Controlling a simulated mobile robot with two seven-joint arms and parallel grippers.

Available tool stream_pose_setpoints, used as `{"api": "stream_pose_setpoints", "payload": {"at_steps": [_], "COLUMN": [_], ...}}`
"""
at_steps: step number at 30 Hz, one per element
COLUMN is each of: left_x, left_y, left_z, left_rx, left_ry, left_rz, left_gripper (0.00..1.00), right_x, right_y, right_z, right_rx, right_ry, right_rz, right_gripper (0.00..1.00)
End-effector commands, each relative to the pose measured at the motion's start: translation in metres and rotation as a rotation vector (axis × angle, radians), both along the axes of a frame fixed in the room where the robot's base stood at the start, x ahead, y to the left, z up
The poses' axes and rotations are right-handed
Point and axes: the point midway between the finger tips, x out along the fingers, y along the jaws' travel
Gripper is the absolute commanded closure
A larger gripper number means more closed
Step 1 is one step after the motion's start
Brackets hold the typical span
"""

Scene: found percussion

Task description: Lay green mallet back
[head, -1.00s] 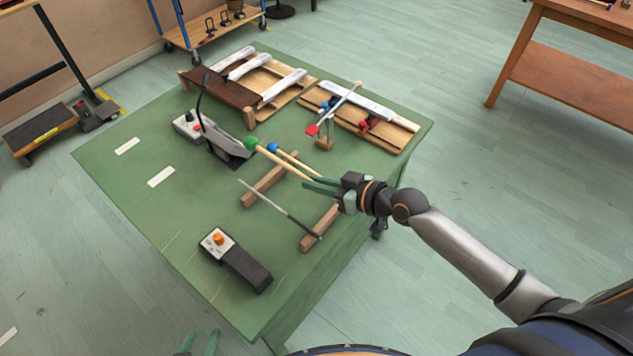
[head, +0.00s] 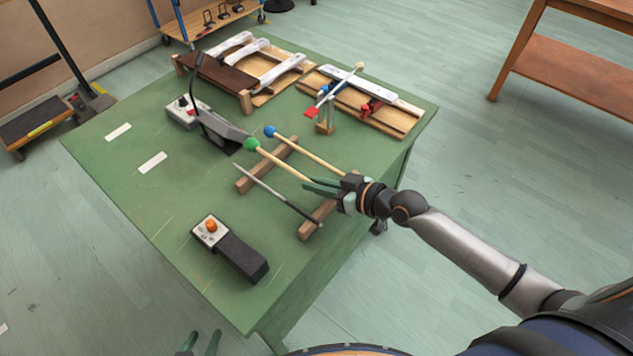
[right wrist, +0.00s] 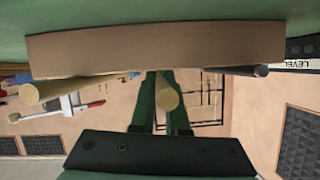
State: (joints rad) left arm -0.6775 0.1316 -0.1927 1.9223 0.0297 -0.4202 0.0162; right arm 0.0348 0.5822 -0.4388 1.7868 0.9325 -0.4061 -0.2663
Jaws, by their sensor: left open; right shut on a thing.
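The green mallet has a green head (head: 251,145) and a pale wooden handle. My right gripper (head: 318,186) is shut on its handle near the end; the round handle end (right wrist: 166,98) shows between the fingers in the right wrist view. The mallet lies over two wooden rails (head: 248,184) between the blue mallet (head: 269,131) and a dark, grey-tipped stick (head: 275,192), both across the rails. I cannot tell whether the green mallet touches the rails. The near rail also shows in the right wrist view (right wrist: 150,48). My left gripper (head: 200,343) is open and empty at the bottom edge.
The table's left side is mostly clear.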

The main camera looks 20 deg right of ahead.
Motion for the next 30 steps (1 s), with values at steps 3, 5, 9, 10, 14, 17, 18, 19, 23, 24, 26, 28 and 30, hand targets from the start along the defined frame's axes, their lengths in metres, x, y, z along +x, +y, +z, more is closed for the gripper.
{"api": "stream_pose_setpoints", "payload": {"at_steps": [3, 5, 9, 10, 14, 17, 18, 19, 23, 24, 26, 28, 30], "left_x": [0.0030, 0.0043, 0.0062, 0.0063, 0.0065, 0.0066, 0.0066, 0.0065, 0.0058, 0.0055, 0.0051, 0.0049, 0.0050], "left_y": [-0.0030, -0.0041, -0.0051, -0.0050, -0.0049, -0.0047, -0.0046, -0.0045, -0.0037, -0.0032, -0.0026, -0.0020, -0.0015], "left_z": [0.0027, 0.0051, 0.0078, 0.0079, 0.0066, 0.0049, 0.0039, 0.0032, 0.0003, -0.0003, -0.0012, -0.0017, -0.0017], "left_rx": [-0.005, -0.006, -0.009, -0.009, -0.008, -0.008, -0.008, -0.008, -0.006, -0.005, -0.004, -0.002, -0.002], "left_ry": [-0.010, -0.013, -0.020, -0.021, -0.021, -0.021, -0.021, -0.020, -0.017, -0.016, -0.014, -0.012, -0.012], "left_rz": [-0.005, -0.007, -0.008, -0.008, -0.008, -0.008, -0.008, -0.008, -0.007, -0.007, -0.006, -0.005, -0.004], "left_gripper": [0.50, 0.50, 0.50, 0.50, 0.50, 0.50, 0.50, 0.50, 0.50, 0.50, 0.50, 0.50, 0.50], "right_x": [0.0003, 0.0002, 0.0001, 0.0001, 0.0001, 0.0002, 0.0001, 0.0002, 0.0000, 0.0000, 0.0000, 0.0000, 0.0000], "right_y": [-0.0002, -0.0002, -0.0001, -0.0001, -0.0002, -0.0004, -0.0003, -0.0003, -0.0003, -0.0003, -0.0002, -0.0002, -0.0002], "right_z": [-0.0011, -0.0006, -0.0007, -0.0007, -0.0022, -0.0041, -0.0050, -0.0056, -0.0071, -0.0072, -0.0071, -0.0070, -0.0070], "right_rx": [0.001, 0.001, 0.001, 0.001, 0.000, -0.001, -0.001, -0.001, 0.000, 0.000, 0.000, 0.000, 0.000], "right_ry": [-0.001, -0.001, -0.001, -0.001, 0.000, -0.001, -0.001, -0.001, 0.000, 0.000, 0.000, 0.000, 0.000], "right_rz": [0.000, 0.000, 0.000, 0.000, 0.000, -0.001, -0.001, -0.001, 0.000, 0.000, 0.000, 0.000, 0.000], "right_gripper": [1.00, 1.00, 1.00, 1.00, 1.00, 1.00, 1.00, 1.00, 1.00, 1.00, 1.00, 1.00, 0.85]}}
